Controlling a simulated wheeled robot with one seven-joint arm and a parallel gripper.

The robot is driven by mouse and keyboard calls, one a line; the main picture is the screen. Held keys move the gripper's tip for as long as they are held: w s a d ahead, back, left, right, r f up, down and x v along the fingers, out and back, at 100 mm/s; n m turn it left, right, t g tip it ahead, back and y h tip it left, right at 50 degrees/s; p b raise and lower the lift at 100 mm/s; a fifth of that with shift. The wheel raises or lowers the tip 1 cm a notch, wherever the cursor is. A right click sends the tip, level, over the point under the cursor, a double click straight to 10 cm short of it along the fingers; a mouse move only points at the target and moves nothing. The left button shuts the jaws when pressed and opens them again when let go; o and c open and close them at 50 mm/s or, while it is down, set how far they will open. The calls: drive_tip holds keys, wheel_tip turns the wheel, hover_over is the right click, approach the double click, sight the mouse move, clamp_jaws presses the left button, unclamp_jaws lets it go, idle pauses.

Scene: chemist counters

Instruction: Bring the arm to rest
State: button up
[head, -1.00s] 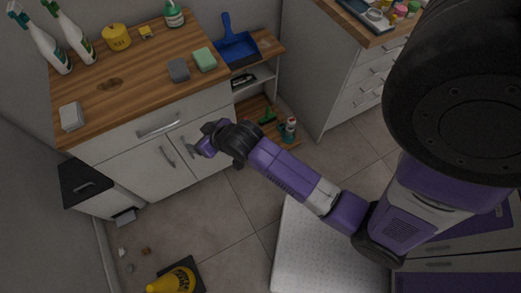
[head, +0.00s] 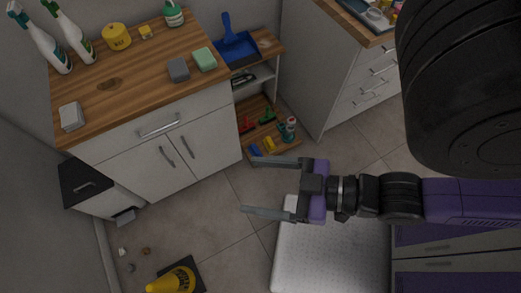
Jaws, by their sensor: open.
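My gripper (head: 262,186) is at the middle of the head view, above the floor. Its two grey fingers point left and stand wide apart, with nothing between them. My purple and black arm (head: 460,200) reaches in from the right edge, roughly level across the picture. A large black part of my arm fills the upper right and hides what lies behind it.
A cabinet with a wooden counter (head: 130,95) stands at upper left, bearing spray bottles (head: 42,42) and sponges. A low shelf (head: 262,140) holds small items. Floor left of my gripper is clear.

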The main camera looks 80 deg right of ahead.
wheel_tip(320, 180, down, 3)
drive_tip(key=b, duration=0.3)
idle(1.0)
